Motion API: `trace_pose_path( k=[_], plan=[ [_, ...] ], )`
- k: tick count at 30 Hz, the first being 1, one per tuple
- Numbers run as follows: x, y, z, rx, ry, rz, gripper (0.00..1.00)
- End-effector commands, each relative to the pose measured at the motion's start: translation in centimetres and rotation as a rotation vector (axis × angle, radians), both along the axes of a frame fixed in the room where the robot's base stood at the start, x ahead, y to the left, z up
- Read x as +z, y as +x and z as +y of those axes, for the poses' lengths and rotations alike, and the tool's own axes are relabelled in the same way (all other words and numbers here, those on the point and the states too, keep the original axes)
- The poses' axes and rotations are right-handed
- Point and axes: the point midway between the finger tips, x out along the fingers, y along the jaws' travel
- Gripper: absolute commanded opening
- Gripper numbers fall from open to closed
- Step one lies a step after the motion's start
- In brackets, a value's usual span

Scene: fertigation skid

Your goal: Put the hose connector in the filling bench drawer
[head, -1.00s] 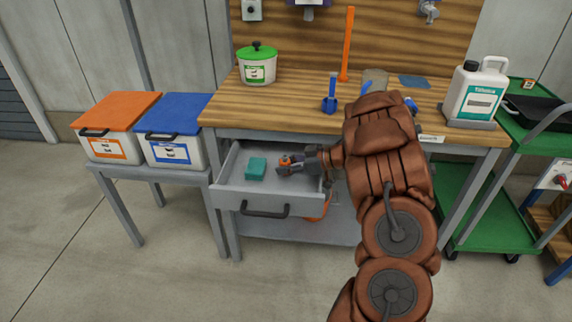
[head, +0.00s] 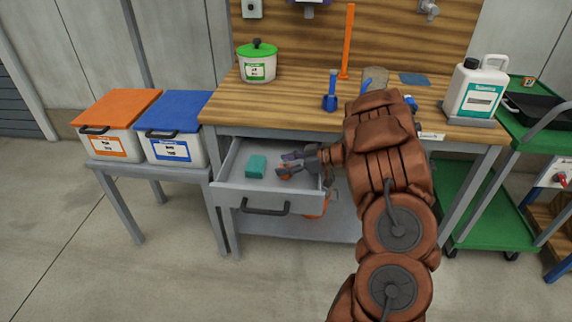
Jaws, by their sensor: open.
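The bench drawer (head: 229,189) is pulled out below the wooden worktop. My gripper (head: 283,164) is over the right part of the drawer, with its fingers spread open and pointing left. A small orange piece (head: 285,173), which looks like the hose connector, shows in the drawer just below and between the fingers. The fingers partly hide it, and I cannot tell whether they touch it. A teal block (head: 256,166) lies in the drawer to the left of my gripper.
The worktop (head: 290,103) holds a green-lidded pot (head: 257,64), a blue tool (head: 330,92) and a white jug (head: 477,91). Bins with orange (head: 118,107) and blue (head: 173,112) lids stand left. A green cart (head: 478,206) stands right. My arm hides part of the bench.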

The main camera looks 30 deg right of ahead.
Motion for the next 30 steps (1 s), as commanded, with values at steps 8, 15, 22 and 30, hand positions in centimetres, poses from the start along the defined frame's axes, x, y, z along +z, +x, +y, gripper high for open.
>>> trace_pose_path(
  k=[8,15,22,30],
  plan=[
    [1.7,-1.6,-1.6,-0.005,-0.003,0.002,0.58],
    [3.4,-4.6,-4.2,-0.004,-0.002,0.0,0.58],
    [4.8,-7.0,-6.3,-0.002,0.0,0.0,0.58],
    [5.5,-8.2,-7.4,-0.001,-0.002,0.0,0.58]
  ],
)
